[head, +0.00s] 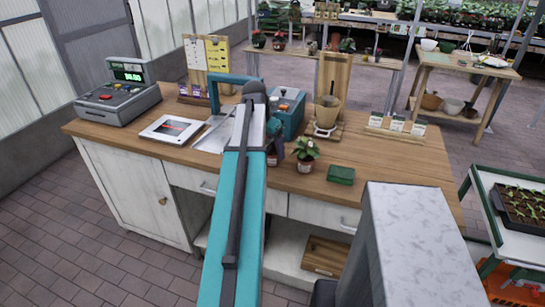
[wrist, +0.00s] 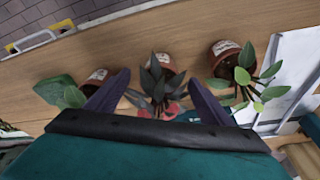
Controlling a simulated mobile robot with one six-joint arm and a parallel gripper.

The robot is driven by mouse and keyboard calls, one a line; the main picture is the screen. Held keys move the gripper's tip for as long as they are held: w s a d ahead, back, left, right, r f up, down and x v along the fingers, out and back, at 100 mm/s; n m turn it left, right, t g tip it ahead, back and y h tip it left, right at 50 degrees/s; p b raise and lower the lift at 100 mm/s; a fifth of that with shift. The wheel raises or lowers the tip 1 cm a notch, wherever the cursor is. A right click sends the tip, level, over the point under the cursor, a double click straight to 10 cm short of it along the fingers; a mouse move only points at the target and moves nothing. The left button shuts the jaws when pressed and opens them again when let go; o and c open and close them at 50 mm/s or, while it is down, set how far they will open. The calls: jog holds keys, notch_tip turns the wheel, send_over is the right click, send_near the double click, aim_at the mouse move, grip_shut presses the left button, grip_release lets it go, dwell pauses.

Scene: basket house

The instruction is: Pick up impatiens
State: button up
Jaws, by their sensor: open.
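Three small potted plants stand in a row on the wooden counter in the wrist view. The middle one has dark pointed leaves (wrist: 155,85) and red-pink flowers (wrist: 168,112), which fits impatiens; its terracotta pot (wrist: 165,64) is partly hidden by leaves. My gripper (wrist: 158,78) is open, its two dark fingers on either side of this plant. I cannot tell whether they touch it. In the head view, a dark-leaved plant (head: 275,148) shows partly behind my arm.
Green-leaved pots stand close to the left finger (wrist: 75,97) and right of the right finger (wrist: 222,58). A green block (head: 341,175) lies on the counter (head: 390,165). A cash register (head: 117,100), scale with pot (head: 326,115) and teal machine (head: 287,108) stand further back.

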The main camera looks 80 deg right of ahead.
aim_at(271, 151)
jog(key=shift+f, duration=0.15)
jog(key=shift+p+x, duration=1)
jog(key=shift+x, duration=1.45)
jog(key=c, duration=1.2)
jog(key=shift+d, duration=0.1)
jog(key=shift+r+b, duration=0.7)
jog(key=shift+r, duration=1.05)
jog(key=w+a+b, duration=0.1)
jog(key=a, duration=0.4)
jog(key=w+a+r+b, duration=0.1)
jog(key=a, duration=0.4)
jog(key=w+a+b, duration=0.1)
jog(key=a, duration=0.4)
jog(key=shift+a+r+b, duration=0.25)
jog(key=shift+a+b, duration=0.05)
jog(key=shift+a, duration=0.1)
